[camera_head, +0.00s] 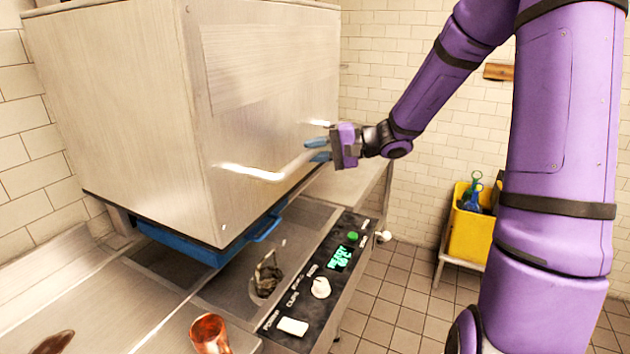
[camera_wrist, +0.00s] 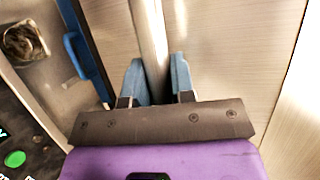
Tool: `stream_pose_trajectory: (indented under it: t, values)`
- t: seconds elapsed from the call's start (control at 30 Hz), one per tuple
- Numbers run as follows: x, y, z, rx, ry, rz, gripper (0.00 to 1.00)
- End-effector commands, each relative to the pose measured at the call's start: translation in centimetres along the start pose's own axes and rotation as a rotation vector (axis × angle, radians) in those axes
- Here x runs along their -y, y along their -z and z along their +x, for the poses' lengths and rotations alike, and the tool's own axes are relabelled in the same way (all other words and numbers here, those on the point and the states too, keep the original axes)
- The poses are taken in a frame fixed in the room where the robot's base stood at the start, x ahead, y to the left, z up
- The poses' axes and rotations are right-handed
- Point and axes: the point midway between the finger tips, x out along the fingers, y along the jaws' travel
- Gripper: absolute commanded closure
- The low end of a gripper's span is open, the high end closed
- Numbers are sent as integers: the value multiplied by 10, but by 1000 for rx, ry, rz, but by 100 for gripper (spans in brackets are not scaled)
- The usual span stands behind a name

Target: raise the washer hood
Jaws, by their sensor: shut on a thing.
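The washer hood (camera_head: 265,85) is a large brushed-metal box at the left and middle of the head view. Its lower edge stands above the washer's deck, with a gap in which a blue rack (camera_head: 190,243) shows. A bar handle (camera_head: 262,172) runs along the hood's front. My gripper (camera_head: 318,149) is at the right part of this handle. In the wrist view the blue fingers of my gripper (camera_wrist: 159,82) sit on both sides of the handle bar (camera_wrist: 150,35) and are shut on it. The hood's front panel (camera_wrist: 235,60) fills the right of that view.
A control panel (camera_head: 320,285) with a green button, a lit display and knobs lies below the hood. A copper cup (camera_head: 209,332) stands on the counter at the front. A yellow bin (camera_head: 468,230) with bottles stands at the right. Tiled floor is clear between.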

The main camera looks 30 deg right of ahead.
Motion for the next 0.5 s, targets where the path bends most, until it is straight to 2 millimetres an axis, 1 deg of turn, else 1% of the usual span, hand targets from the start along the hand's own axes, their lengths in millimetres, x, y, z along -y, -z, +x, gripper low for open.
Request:
stream_pose_trajectory:
  t: [0.03,0.2,0.4,0.5]
  values:
    - [18,-1,-3,-2,0,-11,100]
    - [66,-4,-12,-3,1,-11,100]
    - [120,-9,-22,-2,1,-10,100]
    - [141,-10,-26,-2,2,-9,100]
